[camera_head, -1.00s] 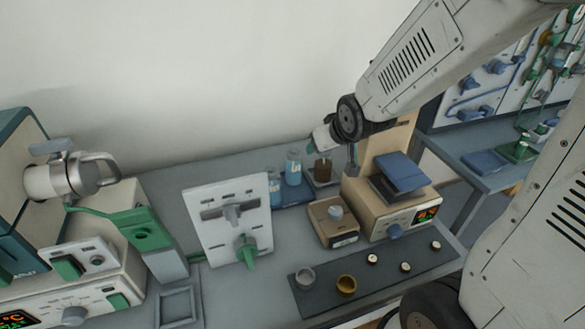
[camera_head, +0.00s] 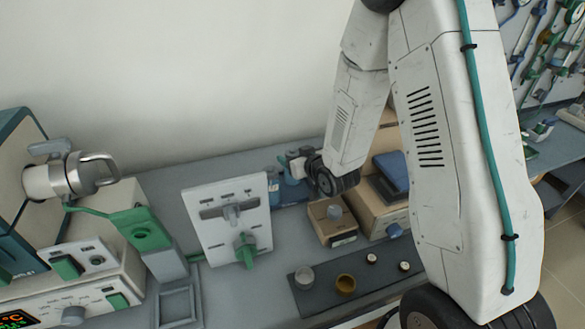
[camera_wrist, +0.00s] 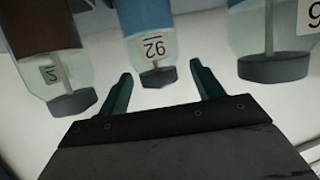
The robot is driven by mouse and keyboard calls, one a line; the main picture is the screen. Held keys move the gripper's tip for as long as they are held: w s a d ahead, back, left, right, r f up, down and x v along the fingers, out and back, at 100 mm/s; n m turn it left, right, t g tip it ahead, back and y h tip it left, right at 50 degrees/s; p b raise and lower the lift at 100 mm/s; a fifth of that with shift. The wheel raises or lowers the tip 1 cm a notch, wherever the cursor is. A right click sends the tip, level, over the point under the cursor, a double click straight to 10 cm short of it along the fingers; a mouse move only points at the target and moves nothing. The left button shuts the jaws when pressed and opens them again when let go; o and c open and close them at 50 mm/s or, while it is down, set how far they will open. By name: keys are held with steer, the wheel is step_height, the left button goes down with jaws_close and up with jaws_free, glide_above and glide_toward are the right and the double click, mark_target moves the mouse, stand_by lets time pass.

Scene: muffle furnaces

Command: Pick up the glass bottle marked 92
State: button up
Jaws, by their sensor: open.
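The glass bottle marked 92 (camera_wrist: 150,40) appears upside down in the middle of the wrist view, with blue liquid, a white label and a dark cap. It is the middle bottle of the row and is mostly hidden by my gripper in the head view. My gripper (camera_wrist: 162,70) is open and empty, its two green fingertips lying to either side of the cap in the picture. Whether they reach the bottle's depth I cannot tell. In the head view my gripper (camera_head: 284,165) is over the bottles at the back of the bench.
A brown-filled bottle (camera_wrist: 45,55) is left of it in the wrist view, and another blue one (camera_wrist: 270,35) is right. A white panel (camera_head: 225,220) stands left of the bottles. A beige box (camera_head: 332,222) and a dark mat (camera_head: 325,290) with small crucibles lie in front.

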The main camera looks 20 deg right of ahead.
steer(key=x, duration=0.4)
steer(key=shift+d, duration=0.1)
steer(key=shift+r, duration=0.1)
steer(key=c, duration=1.3)
steer(key=shift+r, duration=0.1)
